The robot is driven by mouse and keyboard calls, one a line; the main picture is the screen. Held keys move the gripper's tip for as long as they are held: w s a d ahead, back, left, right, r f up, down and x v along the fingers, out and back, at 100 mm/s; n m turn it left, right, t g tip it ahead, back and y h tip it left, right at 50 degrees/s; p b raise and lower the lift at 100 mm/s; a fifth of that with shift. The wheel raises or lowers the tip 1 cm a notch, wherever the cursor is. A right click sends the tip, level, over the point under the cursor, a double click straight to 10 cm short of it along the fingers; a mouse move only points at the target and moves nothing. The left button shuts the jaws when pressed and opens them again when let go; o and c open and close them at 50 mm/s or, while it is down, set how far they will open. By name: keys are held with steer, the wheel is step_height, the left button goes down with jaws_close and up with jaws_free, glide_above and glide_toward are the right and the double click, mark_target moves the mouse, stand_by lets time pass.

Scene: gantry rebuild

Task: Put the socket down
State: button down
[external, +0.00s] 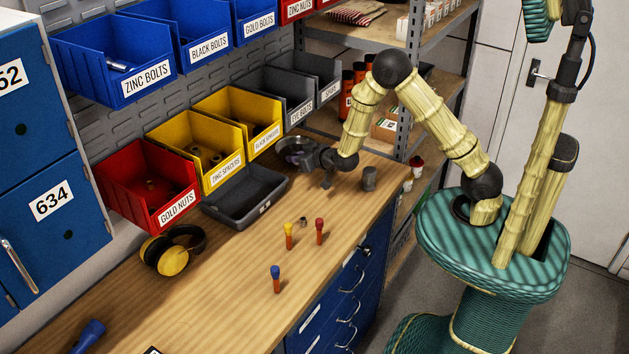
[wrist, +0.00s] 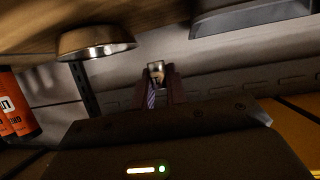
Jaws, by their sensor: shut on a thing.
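My gripper (external: 327,176) is low over the back right part of the wooden workbench, near its right edge. In the wrist view, its two dark fingers (wrist: 160,88) are shut on a small shiny metal piece that looks like the socket (wrist: 156,70). The socket's far side is hidden, and in the external view it is too small to make out clearly. I cannot tell whether it touches the bench. A round metal dish (external: 295,146) stands just behind and left of the gripper; it also shows in the wrist view (wrist: 95,42).
A grey cylinder (external: 369,179) stands right of the gripper. A grey tray (external: 246,198) lies left, below the yellow bins (external: 203,148). Screwdriver-like tools (external: 289,236) and a small metal piece (external: 303,222) stand forward. Yellow earmuffs (external: 172,250) lie left. The bench front is mostly clear.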

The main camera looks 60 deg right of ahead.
steer(key=shift+n+y, duration=0.6)
steer(key=shift+y, duration=0.1)
steer(key=s+d+f, duration=0.1)
steer(key=d, duration=0.1)
steer(key=s+d+f, duration=0.1)
steer(key=d, duration=0.1)
steer(key=s+d+f, duration=0.1)
steer(key=d, duration=0.1)
steer(key=shift+d, duration=0.2)
steer(key=shift+s+d+f, duration=0.2)
steer(key=shift+w+a+r, duration=0.1)
steer(key=shift+a+r, duration=0.25)
steer(key=s+a+r+m+g+h+p, duration=0.1)
steer(key=s+a+r+m+h, duration=0.4)
steer(key=s+a+r, duration=0.3)
steer(key=s+a+h, duration=0.1)
steer(key=s+a, duration=0.1)
steer(key=a, duration=0.2)
steer(key=shift+m+g, duration=0.4)
